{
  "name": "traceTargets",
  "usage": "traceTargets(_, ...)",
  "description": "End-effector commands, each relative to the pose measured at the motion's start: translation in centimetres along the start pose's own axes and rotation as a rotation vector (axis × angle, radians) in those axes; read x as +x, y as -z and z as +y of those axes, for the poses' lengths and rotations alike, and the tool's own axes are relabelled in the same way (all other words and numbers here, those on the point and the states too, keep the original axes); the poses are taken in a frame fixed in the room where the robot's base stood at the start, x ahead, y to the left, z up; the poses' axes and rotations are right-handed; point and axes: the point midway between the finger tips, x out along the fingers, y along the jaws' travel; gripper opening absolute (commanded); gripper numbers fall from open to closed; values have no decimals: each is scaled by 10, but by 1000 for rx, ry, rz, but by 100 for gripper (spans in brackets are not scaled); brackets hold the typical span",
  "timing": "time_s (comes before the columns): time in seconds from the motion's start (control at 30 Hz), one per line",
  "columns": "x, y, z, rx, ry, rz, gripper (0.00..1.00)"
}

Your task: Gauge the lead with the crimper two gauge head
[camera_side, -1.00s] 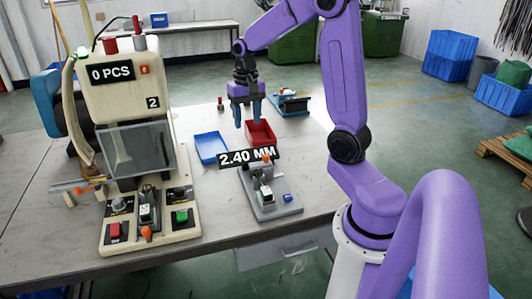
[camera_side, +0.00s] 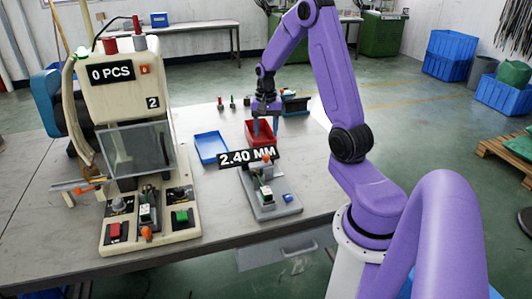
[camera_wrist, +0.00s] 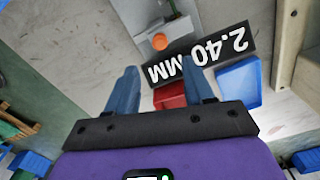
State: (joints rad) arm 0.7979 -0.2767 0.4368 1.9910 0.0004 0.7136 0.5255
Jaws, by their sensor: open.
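The crimper marked 2 (camera_side: 128,95) stands at the left of the table, its display reading 0 PCS. The gauge (camera_side: 275,205) is a grey base with a small green-and-white head (camera_side: 265,194) and an orange part; its label (camera_side: 248,157) reads 2.40 MM. The label also shows in the wrist view (camera_wrist: 200,55). My gripper (camera_side: 266,128) is open and empty, above the red tray behind the gauge. In the wrist view its two blue fingers (camera_wrist: 160,88) are apart, with the red tray seen between them. I cannot make out the lead clearly.
The red tray (camera_side: 260,130) and a blue tray (camera_side: 211,147) sit behind the gauge. Several small upright pegs (camera_side: 232,101) and a dark teal fixture (camera_side: 295,103) stand at the far edge. The table between crimper and gauge is clear.

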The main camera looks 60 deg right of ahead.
Motion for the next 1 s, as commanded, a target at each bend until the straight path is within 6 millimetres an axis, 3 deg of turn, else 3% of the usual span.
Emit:
traceTargets(0.2,42,-1,1,1,-3,-5,52)
traceTargets(0.5,82,-1,0,1,-1,-3,52)
traceTargets(0.97,93,0,0,0,1,0,52)
traceTargets(1.0,93,0,0,0,1,0,49)
